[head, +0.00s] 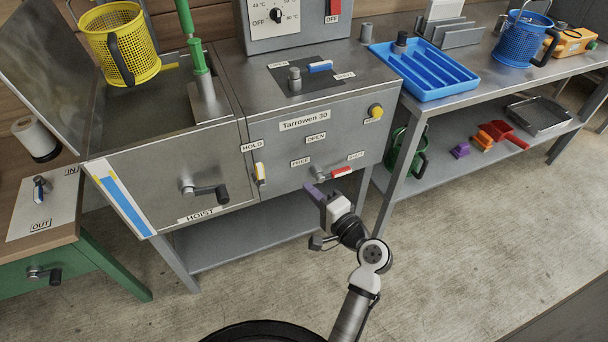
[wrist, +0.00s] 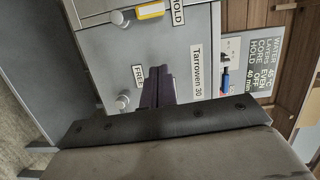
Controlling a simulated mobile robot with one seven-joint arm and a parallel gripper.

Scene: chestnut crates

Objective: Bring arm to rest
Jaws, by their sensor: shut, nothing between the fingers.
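My gripper (head: 309,188) is in front of the grey Tarrowen 30 machine (head: 285,150), in the lower middle of the head view. Its purple fingers are closed together and hold nothing. They point up and left, just below the FREE label and left of the red-handled lever (head: 341,172). In the wrist view the closed fingers (wrist: 158,72) show against the front panel, between the FREE and Tarrowen 30 labels. I cannot tell how far the fingertips are from the panel. My arm reaches up from the bottom of the head view.
A yellow-handled HOLD lever (head: 260,173) and the HOIST crank (head: 205,191) project from the machine front. A yellow basket (head: 121,44) hangs at upper left. A blue tray (head: 425,70) and blue basket (head: 521,40) stand on the right bench. The floor at right is clear.

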